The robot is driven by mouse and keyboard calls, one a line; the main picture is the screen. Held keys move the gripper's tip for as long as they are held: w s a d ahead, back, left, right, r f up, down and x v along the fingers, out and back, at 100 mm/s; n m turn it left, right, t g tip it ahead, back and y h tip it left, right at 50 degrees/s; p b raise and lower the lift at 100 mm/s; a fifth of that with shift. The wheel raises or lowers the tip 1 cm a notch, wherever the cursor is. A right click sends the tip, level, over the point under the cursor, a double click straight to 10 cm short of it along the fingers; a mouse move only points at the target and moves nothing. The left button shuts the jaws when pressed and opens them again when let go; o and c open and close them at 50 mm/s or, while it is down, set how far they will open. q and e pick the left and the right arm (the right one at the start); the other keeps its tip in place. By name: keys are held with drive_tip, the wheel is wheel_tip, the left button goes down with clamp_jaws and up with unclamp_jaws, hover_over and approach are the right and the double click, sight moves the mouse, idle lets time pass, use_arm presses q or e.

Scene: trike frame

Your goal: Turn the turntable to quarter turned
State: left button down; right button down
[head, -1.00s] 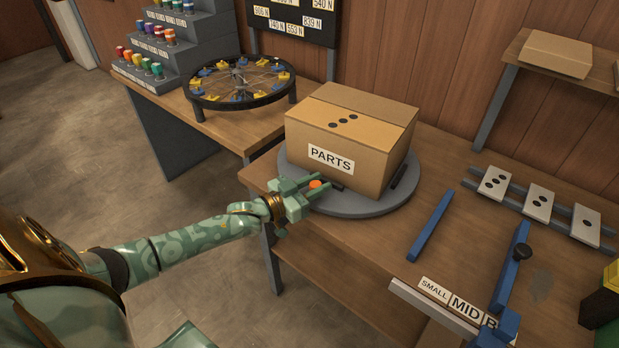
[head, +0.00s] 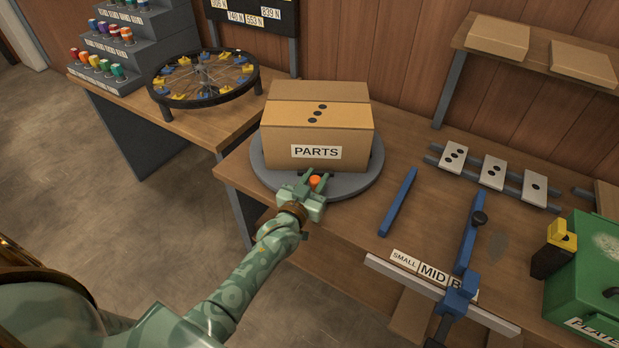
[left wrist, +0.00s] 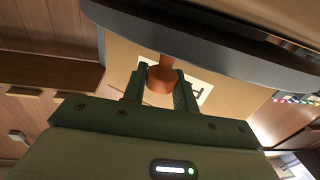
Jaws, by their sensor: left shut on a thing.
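The turntable (head: 262,163) is a round grey disc on the wooden bench. A cardboard box (head: 318,127) labelled PARTS sits on it, its label facing the front. An orange knob (head: 316,181) stands at the turntable's front edge. My left gripper (head: 317,179) is shut on this knob. In the left wrist view the knob (left wrist: 161,80) sits between the two fingers, with the turntable's grey rim (left wrist: 205,45) above and part of the box behind. My right gripper is not in view.
A blue bar (head: 398,202) lies right of the turntable. Further right are dotted cards (head: 493,173) on rails, a blue slide (head: 468,235) by the SMALL/MID sign (head: 432,272), and a green case (head: 590,270). A spoked wheel (head: 203,78) stands at left.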

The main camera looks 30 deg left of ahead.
use_arm(q)
drive_tip(key=shift+d+f, duration=0.1)
drive_tip(key=shift+d, duration=0.1)
idle(0.4)
drive_tip(key=c, duration=1.1)
unclamp_jaws()
drive_tip(key=shift+w, duration=0.1)
drive_tip(key=shift+s, duration=0.45)
drive_tip(key=s+p, duration=0.1)
drive_tip(key=s, duration=0.4)
drive_tip(key=s+p, duration=0.1)
drive_tip(key=s, duration=0.4)
drive_tip(key=s+p, duration=0.1)
drive_tip(key=s, duration=0.4)
drive_tip(key=shift+s+d, duration=0.25)
drive_tip(key=shift+d, duration=0.15)
